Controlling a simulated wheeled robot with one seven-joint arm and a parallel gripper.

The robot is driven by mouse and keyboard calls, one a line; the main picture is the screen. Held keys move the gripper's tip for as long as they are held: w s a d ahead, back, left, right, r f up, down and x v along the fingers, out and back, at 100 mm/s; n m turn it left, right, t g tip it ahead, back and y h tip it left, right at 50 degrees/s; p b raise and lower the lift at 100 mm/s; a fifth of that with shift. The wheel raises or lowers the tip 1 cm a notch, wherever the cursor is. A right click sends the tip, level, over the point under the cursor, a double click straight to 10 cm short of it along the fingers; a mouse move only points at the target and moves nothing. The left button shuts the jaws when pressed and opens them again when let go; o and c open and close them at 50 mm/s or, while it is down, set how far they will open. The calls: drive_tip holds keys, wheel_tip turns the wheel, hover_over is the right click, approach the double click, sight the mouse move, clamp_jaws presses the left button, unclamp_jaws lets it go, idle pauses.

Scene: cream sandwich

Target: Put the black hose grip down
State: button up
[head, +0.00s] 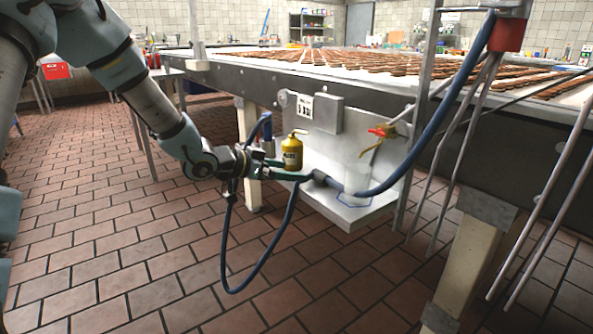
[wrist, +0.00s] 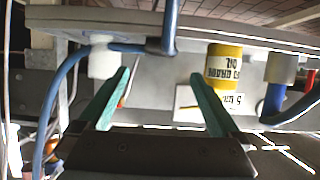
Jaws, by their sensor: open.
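My gripper (head: 291,175) is at the shelf's left front, in front of the yellow bottle. In the wrist view my gripper (wrist: 158,76) has its two green fingers spread, with nothing between them. Whether the grip rests fully on the shelf I cannot tell.
The shelf (head: 345,213) also holds a yellow oil bottle (head: 292,152) and a pale translucent container (head: 357,180). A red-and-yellow valve (head: 381,131) is above. The conveyor (head: 235,75) runs overhead, and metal legs stand at right. The tiled floor (head: 130,240) at left is clear.

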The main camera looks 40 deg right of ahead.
drive_tip(key=shift+a+r, duration=0.15)
drive_tip(key=shift+a, duration=0.15)
drive_tip(key=w+a+f+n+t+y, duration=0.1)
drive_tip(key=w+a+n+t+y, duration=0.4)
drive_tip(key=a, duration=0.8)
drive_tip(key=w+a+f+n+t+y, duration=0.1)
drive_tip(key=w+a+n+y, duration=0.2)
drive_tip(key=w+a, duration=0.65)
drive_tip(key=s+a+n+y, duration=0.2)
drive_tip(key=s+a, duration=0.1)
drive_tip(key=a, duration=0.5)
drive_tip(key=s+a+n+y, duration=0.2)
drive_tip(key=s+a, duration=0.1)
drive_tip(key=a, duration=0.5)
drive_tip(key=s+a+n+g+y, duration=0.1)
drive_tip(key=s+a+n+g, duration=0.2)
drive_tip(key=s+a, duration=0.6)
drive_tip(key=shift+s+a+r+n+g, duration=0.35)
drive_tip(key=shift+s+n, duration=0.65)
drive_tip(key=shift+n, duration=0.2)
